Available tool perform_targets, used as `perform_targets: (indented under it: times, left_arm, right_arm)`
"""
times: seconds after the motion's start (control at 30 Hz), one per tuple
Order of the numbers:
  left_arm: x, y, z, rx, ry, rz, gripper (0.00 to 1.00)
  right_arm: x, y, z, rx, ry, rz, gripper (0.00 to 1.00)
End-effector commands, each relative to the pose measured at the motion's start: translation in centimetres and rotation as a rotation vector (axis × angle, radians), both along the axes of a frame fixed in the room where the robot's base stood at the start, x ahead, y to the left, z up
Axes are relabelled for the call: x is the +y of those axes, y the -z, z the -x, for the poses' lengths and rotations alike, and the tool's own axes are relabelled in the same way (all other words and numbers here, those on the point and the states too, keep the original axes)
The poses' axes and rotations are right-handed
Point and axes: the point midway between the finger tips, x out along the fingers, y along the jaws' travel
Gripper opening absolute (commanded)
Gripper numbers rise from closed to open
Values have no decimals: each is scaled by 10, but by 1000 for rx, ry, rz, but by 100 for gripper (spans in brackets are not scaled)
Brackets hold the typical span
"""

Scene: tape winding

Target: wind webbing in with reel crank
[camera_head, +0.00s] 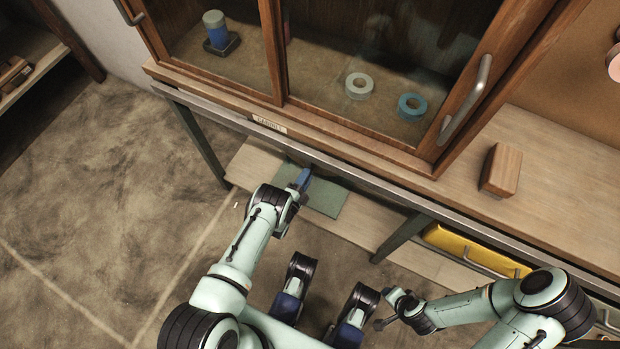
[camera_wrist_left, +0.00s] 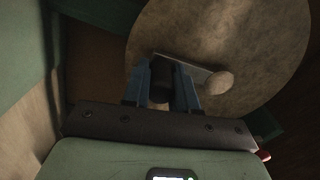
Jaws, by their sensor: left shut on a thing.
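In the left wrist view a large round tan disc (camera_wrist_left: 260,45), seemingly the reel, fills the upper right. A pale crank bar (camera_wrist_left: 190,66) crosses in front of it, with a rounded tan knob (camera_wrist_left: 220,83) at its right end. My left gripper (camera_wrist_left: 163,85) has its two blue fingers shut on a dark cylindrical crank handle (camera_wrist_left: 164,72) at the bar's left end. In the head view my left gripper (camera_head: 301,180) reaches under the cabinet, above a green mat (camera_head: 325,199); the reel and webbing are hidden there. My right gripper (camera_head: 390,311) is at the lower right, away from the reel; its jaw state is unclear.
A glass-fronted wooden cabinet (camera_head: 280,55) holds a blue and white jar (camera_head: 216,30) and two tape rolls, white (camera_head: 359,86) and teal (camera_head: 411,106). A wooden block (camera_head: 501,170) sits on the bench. Floor at left is clear.

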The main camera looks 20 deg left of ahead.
Motion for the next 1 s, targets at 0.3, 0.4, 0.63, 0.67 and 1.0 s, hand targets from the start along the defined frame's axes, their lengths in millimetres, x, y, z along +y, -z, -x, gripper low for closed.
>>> perform_targets:
  times: [0.3,0.4,0.63,0.67,1.0]
  left_arm:
    - [12,3,2,7,-7,9,0]
    - [13,3,2,7,-7,9,0]
    - [14,2,2,7,-8,10,0]
    - [14,2,2,7,-8,10,0]
    - [13,2,1,5,-5,11,53]
  right_arm:
    - [0,2,2,8,1,-1,43]
    - [0,2,3,9,0,-1,43]
    - [0,2,3,9,1,0,43]
    - [0,2,3,9,1,0,43]
    - [0,2,2,8,1,-1,43]
